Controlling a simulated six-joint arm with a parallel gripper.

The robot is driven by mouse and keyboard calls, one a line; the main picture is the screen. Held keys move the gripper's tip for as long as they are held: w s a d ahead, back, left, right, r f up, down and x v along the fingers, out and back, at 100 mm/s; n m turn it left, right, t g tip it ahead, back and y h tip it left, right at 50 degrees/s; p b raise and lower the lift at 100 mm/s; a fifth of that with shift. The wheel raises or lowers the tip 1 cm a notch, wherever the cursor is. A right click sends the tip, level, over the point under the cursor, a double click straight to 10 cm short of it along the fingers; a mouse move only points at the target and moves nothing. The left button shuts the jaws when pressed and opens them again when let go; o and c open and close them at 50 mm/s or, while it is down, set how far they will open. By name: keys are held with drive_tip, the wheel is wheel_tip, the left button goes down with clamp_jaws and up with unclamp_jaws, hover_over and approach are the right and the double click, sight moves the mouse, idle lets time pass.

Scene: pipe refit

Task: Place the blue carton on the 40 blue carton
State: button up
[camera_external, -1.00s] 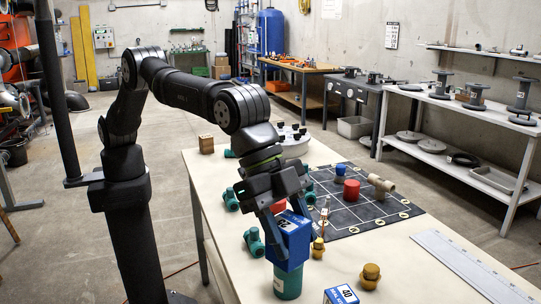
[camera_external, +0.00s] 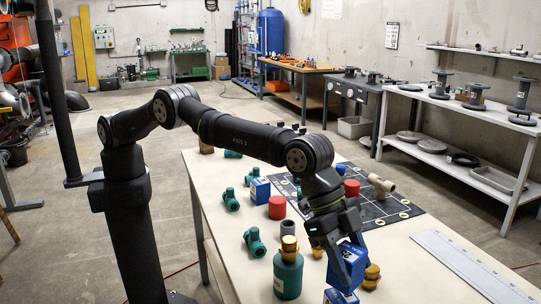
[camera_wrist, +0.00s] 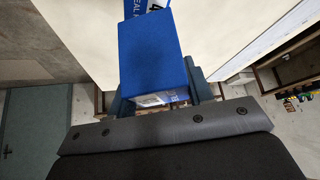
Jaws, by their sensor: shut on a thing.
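My gripper (camera_external: 347,258) is shut on a blue carton (camera_external: 352,266) near the table's front. In the wrist view the held carton (camera_wrist: 153,55) fills the space between the two fingers, its plain blue side facing the camera. The 40 blue carton (camera_external: 340,297) is low in the external view, just below the held one and partly covered by it and cut by the picture edge. Its blue-and-white label (camera_wrist: 138,9) shows past the held carton in the wrist view. I cannot tell whether the two cartons touch.
A green bottle (camera_external: 288,276) stands close left of the cartons. Brass fittings (camera_external: 371,277) stand close right. Another blue carton (camera_external: 260,190), a red cylinder (camera_external: 277,208) and green pipe fittings (camera_external: 254,242) are farther back. A dark grid mat (camera_external: 385,211) lies behind.

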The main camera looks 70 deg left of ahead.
sight(355, 289)
drive_tip(key=shift+f, duration=1.45)
drive_tip(key=shift+f, duration=0.1)
drive_tip(key=o, duration=1)
drive_tip(key=shift+a+r, duration=0.1)
drive_tip(key=shift+r, duration=0.2)
drive_tip(key=v, duration=1.1)
drive_tip(key=shift+s+r, duration=0.15)
drive_tip(key=shift+r, duration=0.1)
drive_tip(key=shift+a, duration=0.1)
